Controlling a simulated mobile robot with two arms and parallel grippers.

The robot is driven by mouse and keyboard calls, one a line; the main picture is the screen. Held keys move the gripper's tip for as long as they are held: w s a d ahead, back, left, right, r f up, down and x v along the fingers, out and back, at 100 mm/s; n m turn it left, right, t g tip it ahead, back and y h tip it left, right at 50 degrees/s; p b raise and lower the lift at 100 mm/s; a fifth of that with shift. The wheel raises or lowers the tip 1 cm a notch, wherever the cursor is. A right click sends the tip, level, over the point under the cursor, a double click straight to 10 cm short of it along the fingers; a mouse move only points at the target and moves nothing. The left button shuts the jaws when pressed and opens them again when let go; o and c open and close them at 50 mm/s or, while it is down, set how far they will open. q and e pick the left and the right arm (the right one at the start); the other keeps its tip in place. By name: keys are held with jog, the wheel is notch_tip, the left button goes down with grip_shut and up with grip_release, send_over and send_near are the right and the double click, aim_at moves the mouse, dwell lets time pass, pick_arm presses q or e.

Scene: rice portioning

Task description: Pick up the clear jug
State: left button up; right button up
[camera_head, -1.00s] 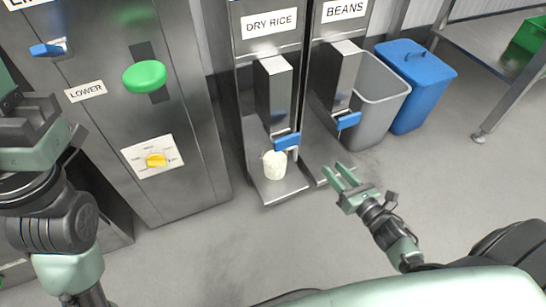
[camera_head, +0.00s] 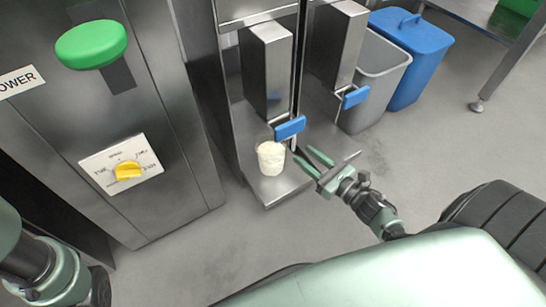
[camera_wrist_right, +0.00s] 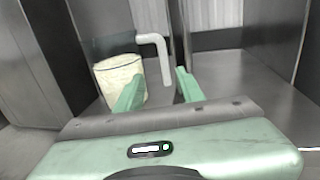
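The clear jug (camera_head: 271,158) stands upright on the metal shelf under the left dispenser's spout and holds white rice. My right gripper (camera_head: 310,160) is open and empty, just to the right of the jug in the head view. In the right wrist view the jug (camera_wrist_right: 121,76) stands at the left, beyond and partly behind the left finger of my right gripper (camera_wrist_right: 155,88). The jug is not between the fingers, and I cannot tell whether a finger touches it. My left arm shows at the lower left of the head view, but its gripper is out of the frame.
A blue dispenser lever (camera_head: 290,128) hangs just above the jug. A second blue lever (camera_head: 355,97) is on the dispenser to the right. A grey bin (camera_head: 374,82) and a blue bin (camera_head: 419,60) stand behind. A steel cabinet (camera_head: 170,150) is on the left. Open floor lies in front.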

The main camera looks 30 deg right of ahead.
aim_at(294, 144)
jog(key=b+x, duration=0.1)
jog(key=x, duration=0.1)
jog(key=b+x, duration=0.2)
jog(key=x, duration=0.1)
jog(key=shift+w+d+f+b, duration=0.15)
jog(key=shift+w+d+b, duration=0.2)
jog(key=shift+w, duration=0.05)
jog(key=shift+w+a, duration=0.15)
jog(key=shift+w, duration=0.3)
grip_shut()
jog(key=shift+r, duration=0.25)
dwell(0.4)
